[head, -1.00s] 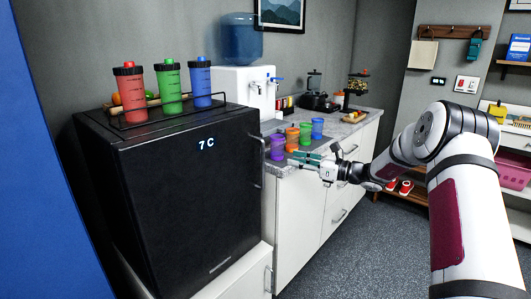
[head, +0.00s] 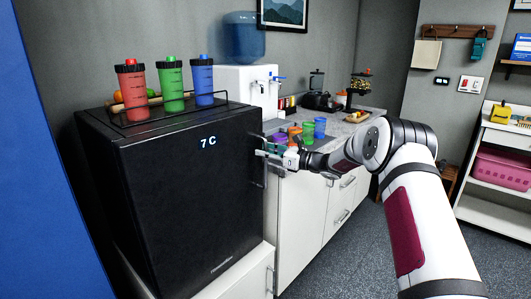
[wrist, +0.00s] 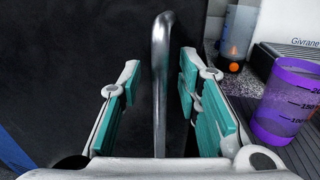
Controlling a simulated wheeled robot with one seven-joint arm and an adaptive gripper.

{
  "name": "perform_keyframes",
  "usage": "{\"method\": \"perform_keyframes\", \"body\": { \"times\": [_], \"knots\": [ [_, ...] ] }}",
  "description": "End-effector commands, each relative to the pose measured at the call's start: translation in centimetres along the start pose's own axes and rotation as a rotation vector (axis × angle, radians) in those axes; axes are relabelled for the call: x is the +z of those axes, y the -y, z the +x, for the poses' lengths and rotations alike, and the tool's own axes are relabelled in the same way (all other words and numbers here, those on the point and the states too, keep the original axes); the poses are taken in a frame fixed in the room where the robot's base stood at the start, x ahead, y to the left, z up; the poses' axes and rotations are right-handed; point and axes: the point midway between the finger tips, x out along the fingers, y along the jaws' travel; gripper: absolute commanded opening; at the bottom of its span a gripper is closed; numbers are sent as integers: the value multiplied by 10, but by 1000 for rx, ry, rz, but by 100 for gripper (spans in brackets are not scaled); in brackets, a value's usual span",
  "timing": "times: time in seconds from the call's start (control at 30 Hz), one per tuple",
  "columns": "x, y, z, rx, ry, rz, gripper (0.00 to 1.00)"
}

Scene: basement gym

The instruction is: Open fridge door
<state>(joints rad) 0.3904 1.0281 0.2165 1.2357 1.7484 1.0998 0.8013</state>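The black fridge (head: 190,205) stands at the left with its door closed and "7 C" lit on its front. Its metal handle (wrist: 160,75) is a vertical bar on the right side of the door. My gripper (head: 262,151) is at the upper part of this handle in the head view. In the wrist view my gripper (wrist: 156,95) is open, with its teal finger pads on either side of the handle bar. Gaps show between the bar and both pads. In the head view the gripper covers part of the handle.
Several coloured cups stand on the counter right of the fridge; the purple cup (wrist: 287,100) is close beside my gripper. A tray (head: 150,122) with shaker bottles sits on the fridge. A water dispenser (head: 245,88) stands behind. Floor (head: 350,255) is free in front of the cabinets.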

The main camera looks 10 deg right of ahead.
Motion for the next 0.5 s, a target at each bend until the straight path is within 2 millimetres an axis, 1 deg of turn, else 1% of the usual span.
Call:
{"method": "perform_keyframes", "body": {
  "times": [0.3,0.33,0.37,0.4,0.47,0.5],
  "knots": [
    [0,0,3,-1,0,0,31],
    [0,0,3,-1,0,0,29],
    [0,0,3,-1,0,0,22],
    [0,0,3,-1,0,0,13],
    [0,0,3,-1,0,0,0],
    [0,0,3,0,0,0,0]
  ]
}}
